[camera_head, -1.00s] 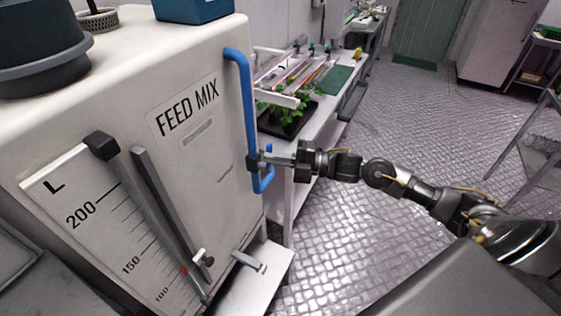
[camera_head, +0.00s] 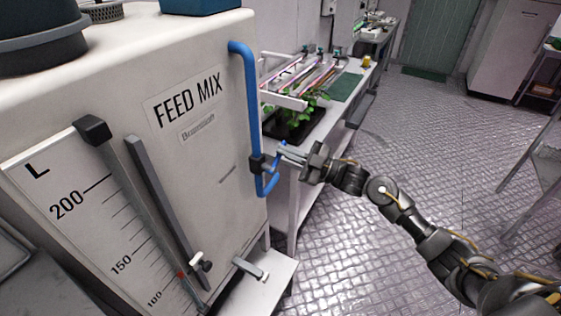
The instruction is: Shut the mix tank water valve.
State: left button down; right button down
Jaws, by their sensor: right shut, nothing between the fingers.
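The white feed mix tank (camera_head: 205,165) fills the left side. A blue water pipe (camera_head: 251,100) runs down its right edge and hooks at the bottom. A dark valve body (camera_head: 257,164) sits low on the pipe. A slim blue handle (camera_head: 279,156) slants up and right from it. My right gripper (camera_head: 281,151) is shut and empty, with its fingertips at the handle; I cannot tell whether they touch. The fingers partly cover the handle. My left gripper is not in view.
A level gauge (camera_head: 110,215) with a red mark is on the tank front. A white bench (camera_head: 327,128) with a black plant tray (camera_head: 290,130) stands behind the gripper. A low white step (camera_head: 262,290) is below the tank. The metal floor at the right is open.

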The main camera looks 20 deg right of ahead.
jog(key=m+t, duration=0.1)
jog(key=m, duration=0.1)
jog(key=f+m, duration=0.1)
jog(key=m, duration=0.1)
jog(key=w+d+m+t+h, duration=0.1)
jog(key=m, duration=0.1)
jog(key=shift+d+f+t+p, duration=0.1)
jog(key=shift+f+t+p, duration=0.2)
jog(key=shift+f, duration=0.1)
notch_tip(320, 180, up, 4)
jog(key=p, duration=0.4)
jog(key=b+v, duration=0.5)
jog(key=v, duration=0.5)
jog(key=shift+s+a, duration=0.3)
jog(key=shift+s, duration=0.05)
